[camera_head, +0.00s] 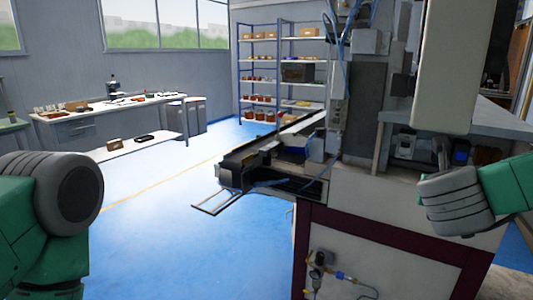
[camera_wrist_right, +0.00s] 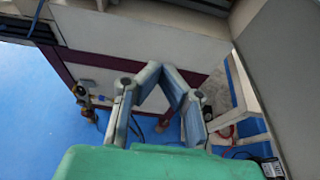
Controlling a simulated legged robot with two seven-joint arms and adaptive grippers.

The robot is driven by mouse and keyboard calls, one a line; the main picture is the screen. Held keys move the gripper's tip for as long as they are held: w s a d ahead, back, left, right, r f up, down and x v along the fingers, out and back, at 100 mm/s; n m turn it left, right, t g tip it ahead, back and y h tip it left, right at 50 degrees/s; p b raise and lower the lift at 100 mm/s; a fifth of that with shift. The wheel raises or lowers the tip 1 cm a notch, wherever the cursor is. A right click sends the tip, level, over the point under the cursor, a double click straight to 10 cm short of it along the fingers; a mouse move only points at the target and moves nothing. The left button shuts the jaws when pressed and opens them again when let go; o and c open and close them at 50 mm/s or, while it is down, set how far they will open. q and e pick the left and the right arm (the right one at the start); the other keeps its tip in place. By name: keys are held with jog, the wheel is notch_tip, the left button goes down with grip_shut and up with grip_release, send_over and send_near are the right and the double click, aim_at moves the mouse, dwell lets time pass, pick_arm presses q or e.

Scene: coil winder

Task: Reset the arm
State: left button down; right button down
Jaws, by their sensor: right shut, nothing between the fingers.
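My right arm (camera_head: 512,185) comes in at the right edge of the head view, green with a grey ribbed joint, in front of the coil winder's white cabinet (camera_head: 385,245). Its gripper cannot be made out in that view. In the right wrist view my right gripper (camera_wrist_right: 160,68) is shut and empty, its two fingers meeting at the tips. The cabinet (camera_wrist_right: 110,80), with its dark red frame, lies beyond the fingers. My left arm (camera_head: 40,225) is bent at the left edge of the head view; its gripper is out of frame.
The machine has a tall grey column (camera_head: 370,85) and a dark rail (camera_head: 255,155) reaching left. Valves and hoses (camera_head: 325,270) sit on the cabinet front. Blue floor (camera_head: 190,255) between my left arm and the machine is clear. Shelves (camera_head: 282,75) and a workbench (camera_head: 105,115) stand far back.

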jog(key=s+a+f+n+g+y, duration=0.1)
jog(key=s+a+f+n+y, duration=0.15)
jog(key=f+n, duration=0.5)
jog(key=s+a+f+n+y, duration=0.1)
jog(key=s+a+f+n, duration=0.25)
jog(key=f+n, duration=0.45)
jog(key=s+a+f+n+g+y, duration=0.1)
jog(key=s+a+f+n+y, duration=0.15)
jog(key=f+n, duration=0.5)
jog(key=s+d+f+n+g, duration=0.1)
jog(key=s+f+n+g, duration=0.3)
jog(key=s+f+n, duration=0.4)
jog(key=s+d+f+n+g+y, duration=0.1)
jog(key=s+f+n+g, duration=0.4)
jog(key=s, duration=1.3)
notch_tip(320, 180, down, 4)
jog(key=n, duration=0.7)
jog(key=shift+s+d, duration=0.3)
jog(key=shift+s, duration=0.05)
